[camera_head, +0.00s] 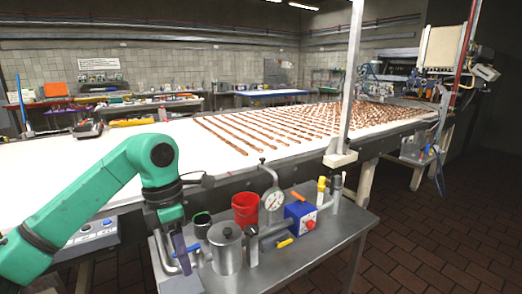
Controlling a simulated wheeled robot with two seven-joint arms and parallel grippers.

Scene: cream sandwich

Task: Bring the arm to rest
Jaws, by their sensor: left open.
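My green left arm comes in from the left, bends at its elbow and points down over the left end of the metal side table (322,262). My left gripper (171,258) hangs at its lower end, open, with no object seen between its fingers. It is just left of a metal pot (226,250); whether it touches the table cannot be told. My right gripper is not in view.
On the side table stand a red cup (245,208), a dark green cup (202,225), a pressure gauge (273,201), a blue box (300,217) and yellow-capped bottles (321,190). Behind runs a white conveyor (190,150) with rows of brown biscuits (270,128). Floor at right is clear.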

